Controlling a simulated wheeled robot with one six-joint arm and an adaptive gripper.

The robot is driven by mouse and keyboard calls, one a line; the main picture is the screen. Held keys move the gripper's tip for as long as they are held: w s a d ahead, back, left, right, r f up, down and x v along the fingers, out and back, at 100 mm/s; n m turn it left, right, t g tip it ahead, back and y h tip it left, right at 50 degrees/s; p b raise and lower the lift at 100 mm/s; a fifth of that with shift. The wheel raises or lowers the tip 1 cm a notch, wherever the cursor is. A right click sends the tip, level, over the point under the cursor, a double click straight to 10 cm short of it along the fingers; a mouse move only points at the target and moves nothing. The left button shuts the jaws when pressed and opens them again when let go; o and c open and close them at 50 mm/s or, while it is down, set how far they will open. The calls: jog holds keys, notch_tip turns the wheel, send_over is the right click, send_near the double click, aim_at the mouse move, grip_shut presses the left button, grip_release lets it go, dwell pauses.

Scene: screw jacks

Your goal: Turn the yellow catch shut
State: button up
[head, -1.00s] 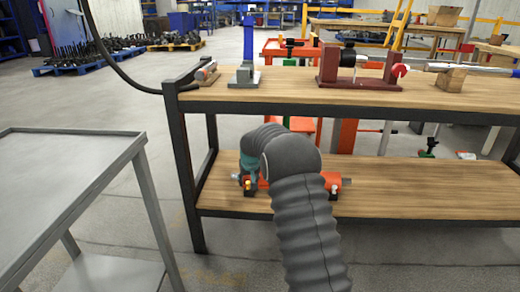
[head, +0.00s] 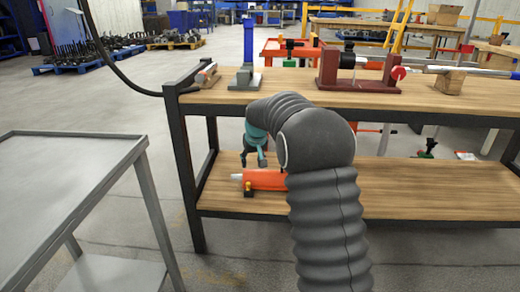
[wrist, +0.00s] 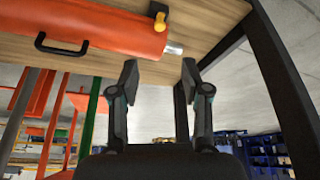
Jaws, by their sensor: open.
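The orange screw jack (head: 265,180) lies on the lower wooden shelf, its right part hidden behind my arm. The yellow catch (head: 248,188) is near its left end; in the wrist view the catch (wrist: 159,19) sits on the orange body (wrist: 105,25) close to the end with a silver rod. A black handle also shows on the body in the wrist view. My gripper (head: 254,162) is above the jack's left end in the head view. In the wrist view my gripper (wrist: 160,72) is open and empty, its fingers apart from the catch.
The upper shelf (head: 290,97) of the bench carries several vises and parts above the jack. A black bench leg (head: 186,180) stands left of the jack. A grey cart (head: 65,165) is at the left. The lower shelf's right side is clear.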

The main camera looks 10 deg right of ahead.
jog(key=s+r+p, duration=0.2)
jog(key=s+r, duration=1)
jog(key=s, duration=0.2)
jog(key=shift+s+a, duration=0.15)
jog(key=shift+a, duration=0.1)
jog(key=s+f+g+p, duration=0.1)
jog(key=s+f, duration=0.2)
jog(key=s, duration=0.8)
jog(key=s+r+t+p, duration=0.1)
jog(key=s+r+p, duration=0.1)
jog(key=s, duration=0.8)
jog(key=s+r+t+p, duration=0.1)
jog(key=s+r, duration=0.3)
jog(key=s, duration=0.7)
jog(key=shift+s+a+m+p, duration=0.2)
jog(key=shift+m+p, duration=0.2)
jog(key=shift+p, duration=0.25)
